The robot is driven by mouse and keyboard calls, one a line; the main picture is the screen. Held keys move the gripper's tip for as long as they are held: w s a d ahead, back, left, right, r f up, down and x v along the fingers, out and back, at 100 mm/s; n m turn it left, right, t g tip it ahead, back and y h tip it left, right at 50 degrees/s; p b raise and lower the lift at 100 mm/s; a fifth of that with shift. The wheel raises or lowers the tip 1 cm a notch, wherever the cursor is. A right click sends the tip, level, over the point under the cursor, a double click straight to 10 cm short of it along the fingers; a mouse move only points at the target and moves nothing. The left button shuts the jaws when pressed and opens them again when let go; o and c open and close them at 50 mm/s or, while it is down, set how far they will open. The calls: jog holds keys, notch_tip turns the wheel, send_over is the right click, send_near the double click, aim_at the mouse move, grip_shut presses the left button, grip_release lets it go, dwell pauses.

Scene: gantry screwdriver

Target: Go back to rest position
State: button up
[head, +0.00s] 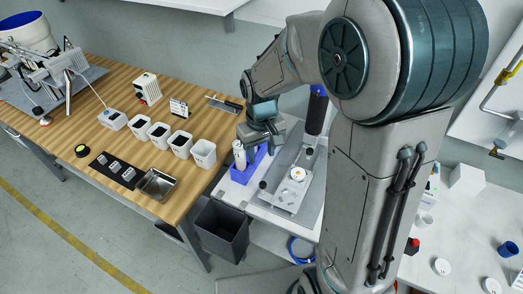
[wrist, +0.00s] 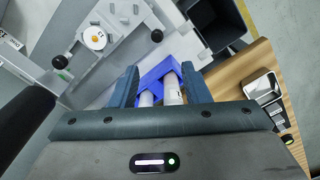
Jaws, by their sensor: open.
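My arm crosses the right half of the head view and bends down to my gripper (head: 262,138), which is over the left end of the white bench. In the wrist view my gripper (wrist: 160,72) is open, its two fingers apart. Between them in the picture show a blue holder (wrist: 155,76) and two white cylinders (wrist: 172,88). I cannot tell how near the fingers are to the cylinders. In the head view the blue holder (head: 238,174) sits just below the gripper, with a white cylinder (head: 239,152) upright at it. My arm hides part of the bench.
A grey fixture plate (head: 282,192) with a round white part (head: 298,174) lies right of the holder. A wooden table (head: 100,135) at left carries several white bins (head: 203,153) and a metal tray (head: 157,184). A dark bin (head: 221,229) stands on the floor between.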

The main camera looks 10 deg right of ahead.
dwell(0.4)
jog(key=s+d+r+m+t, duration=0.1)
jog(key=s+d+r, duration=0.2)
jog(key=s+r, duration=0.2)
jog(key=s+d+r+m+t, duration=0.2)
jog(key=s+d+r, duration=0.1)
jog(key=s, duration=0.6)
jog(key=shift+s+d+r+m, duration=0.25)
jog(key=shift+s+r+m, duration=0.05)
jog(key=shift+r, duration=0.55)
dwell(0.9)
